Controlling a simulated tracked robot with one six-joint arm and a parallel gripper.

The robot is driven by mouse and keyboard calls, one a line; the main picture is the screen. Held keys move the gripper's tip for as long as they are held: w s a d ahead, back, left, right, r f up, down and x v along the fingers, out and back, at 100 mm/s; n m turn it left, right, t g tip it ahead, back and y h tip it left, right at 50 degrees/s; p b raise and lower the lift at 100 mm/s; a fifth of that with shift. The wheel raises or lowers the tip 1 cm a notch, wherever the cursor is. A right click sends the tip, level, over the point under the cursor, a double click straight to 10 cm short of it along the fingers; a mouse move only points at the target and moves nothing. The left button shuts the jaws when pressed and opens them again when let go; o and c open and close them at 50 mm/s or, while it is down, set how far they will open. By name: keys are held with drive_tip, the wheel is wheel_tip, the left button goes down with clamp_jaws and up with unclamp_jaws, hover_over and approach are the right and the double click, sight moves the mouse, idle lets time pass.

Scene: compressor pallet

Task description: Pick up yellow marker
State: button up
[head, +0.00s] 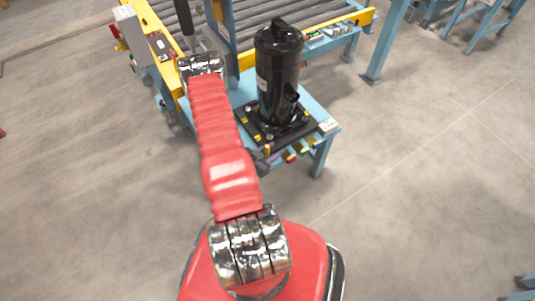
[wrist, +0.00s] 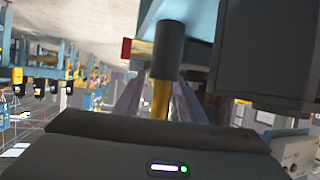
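In the wrist view a yellow marker (wrist: 160,98) with a thick dark grey end (wrist: 167,50) stands lengthwise in the picture, in line with the space between my two fingers. My gripper (wrist: 161,88) has its fingers apart, one on each side of the yellow part. A narrow gap shows beside it, so I see no firm hold. In the head view a dark part, probably my gripper (head: 262,160), shows at the front edge of the blue table, mostly hidden behind my red arm. I cannot make out the yellow marker there.
A tall black compressor (head: 278,75) stands on the blue table (head: 318,118). Small red (head: 290,157) and green (head: 305,150) items line its front edge. A roller conveyor (head: 260,25) with yellow rails runs behind.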

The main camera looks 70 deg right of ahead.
idle(0.3)
clamp_jaws()
idle(0.3)
drive_tip(key=shift+r, duration=0.1)
wheel_tip(320, 180, up, 10)
idle(0.8)
idle(0.5)
